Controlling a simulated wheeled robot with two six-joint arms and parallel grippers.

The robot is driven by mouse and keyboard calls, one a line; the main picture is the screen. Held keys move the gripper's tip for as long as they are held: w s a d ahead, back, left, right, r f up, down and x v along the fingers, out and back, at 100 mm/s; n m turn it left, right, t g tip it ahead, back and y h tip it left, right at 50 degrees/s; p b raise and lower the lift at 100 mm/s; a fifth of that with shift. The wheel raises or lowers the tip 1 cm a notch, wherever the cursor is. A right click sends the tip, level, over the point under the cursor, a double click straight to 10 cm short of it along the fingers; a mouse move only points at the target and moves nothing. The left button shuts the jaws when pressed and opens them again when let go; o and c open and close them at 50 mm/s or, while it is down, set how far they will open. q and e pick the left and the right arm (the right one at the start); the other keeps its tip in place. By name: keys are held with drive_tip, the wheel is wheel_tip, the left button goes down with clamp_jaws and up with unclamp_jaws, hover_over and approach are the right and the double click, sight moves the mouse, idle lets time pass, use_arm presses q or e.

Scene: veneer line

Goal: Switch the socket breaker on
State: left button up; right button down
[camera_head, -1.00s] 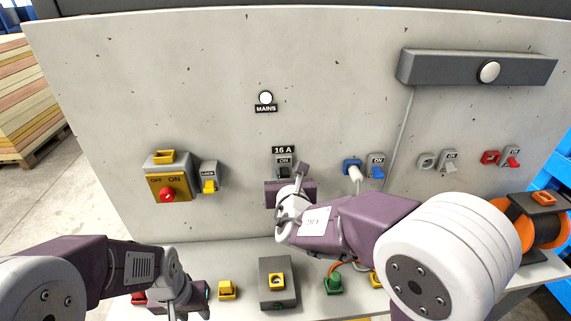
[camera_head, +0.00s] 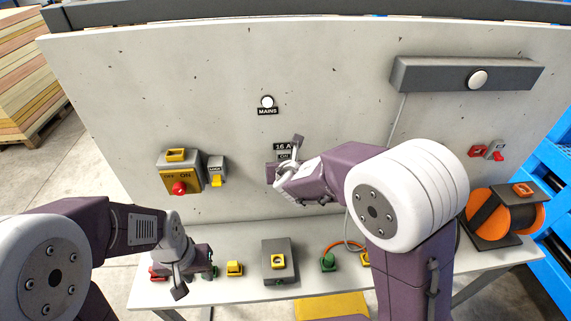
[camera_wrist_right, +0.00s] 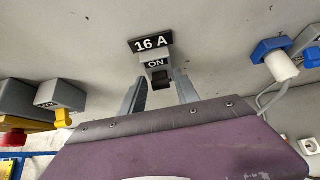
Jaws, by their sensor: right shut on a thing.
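The socket breaker, marked 16 A, shows in the right wrist view (camera_wrist_right: 157,65) as a grey block with an ON label and a black lever (camera_wrist_right: 160,79) below that label. In the head view only its top (camera_head: 284,156) shows; my right gripper hides the rest. My right gripper (camera_wrist_right: 160,92) has one finger on each side of the lever and is shut on it. In the head view my right gripper (camera_head: 272,172) is against the panel at the breaker.
A yellow main switch (camera_head: 179,179) with a red knob and a yellow lock switch (camera_head: 216,181) are left of the breaker. A white MAINS lamp (camera_head: 267,101) is above. The bench holds a grey box (camera_head: 279,272) and an orange cable reel (camera_head: 524,217).

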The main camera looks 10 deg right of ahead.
drive_tip(key=c, duration=0.9)
unclamp_jaws()
drive_tip(key=p+v, duration=0.2)
drive_tip(key=v, duration=0.7)
drive_tip(key=shift+f, duration=0.1)
